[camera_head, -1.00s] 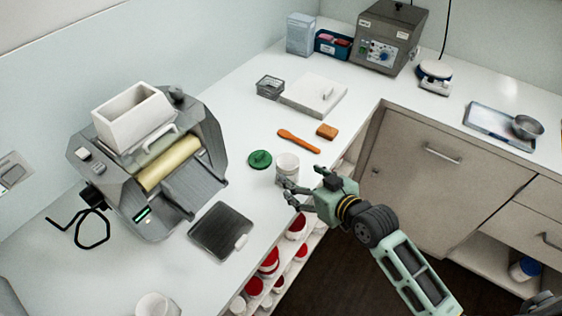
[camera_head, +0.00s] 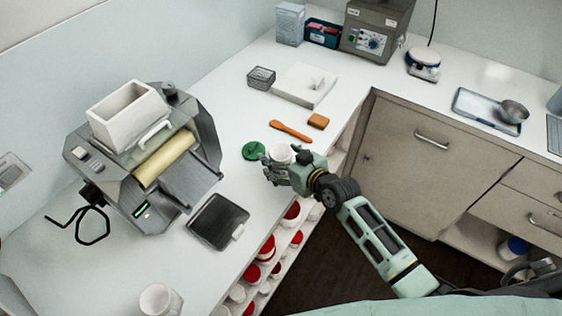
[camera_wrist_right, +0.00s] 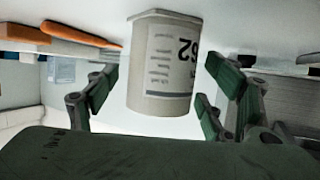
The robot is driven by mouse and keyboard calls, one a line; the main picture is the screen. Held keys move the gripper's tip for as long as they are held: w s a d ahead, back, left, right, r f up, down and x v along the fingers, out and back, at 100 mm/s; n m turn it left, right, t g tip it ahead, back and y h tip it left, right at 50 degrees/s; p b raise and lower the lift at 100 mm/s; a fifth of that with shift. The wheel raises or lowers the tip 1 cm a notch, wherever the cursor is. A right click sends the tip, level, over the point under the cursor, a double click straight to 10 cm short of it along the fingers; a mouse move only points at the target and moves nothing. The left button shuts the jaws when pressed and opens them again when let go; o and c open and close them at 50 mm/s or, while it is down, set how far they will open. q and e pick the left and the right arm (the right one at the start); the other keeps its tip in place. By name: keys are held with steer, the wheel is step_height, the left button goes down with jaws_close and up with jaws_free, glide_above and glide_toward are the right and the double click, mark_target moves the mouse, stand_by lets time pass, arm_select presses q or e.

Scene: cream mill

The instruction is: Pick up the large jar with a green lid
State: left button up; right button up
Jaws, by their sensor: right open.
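A white jar (camera_head: 281,154) stands on the white counter, with a green lid (camera_head: 254,151) lying flat just to its left, off the jar. In the right wrist view the jar (camera_wrist_right: 163,65) appears upside down with grey printed markings, between the fingers. My right gripper (camera_head: 270,170) is open at the jar's near side and partly hides its lower part. In the right wrist view my right gripper (camera_wrist_right: 160,100) has a finger on each side of the jar, with gaps visible. My left gripper is not in view.
An orange spatula (camera_head: 291,130) and an orange-brown block (camera_head: 318,121) lie behind the jar. A dark tray (camera_head: 217,221) and a roller mill (camera_head: 150,155) are to the left. Red-lidded jars (camera_head: 268,248) fill shelves below the counter edge. A white cup (camera_head: 158,299) stands front left.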

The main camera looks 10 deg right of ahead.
steer(key=c, duration=1)
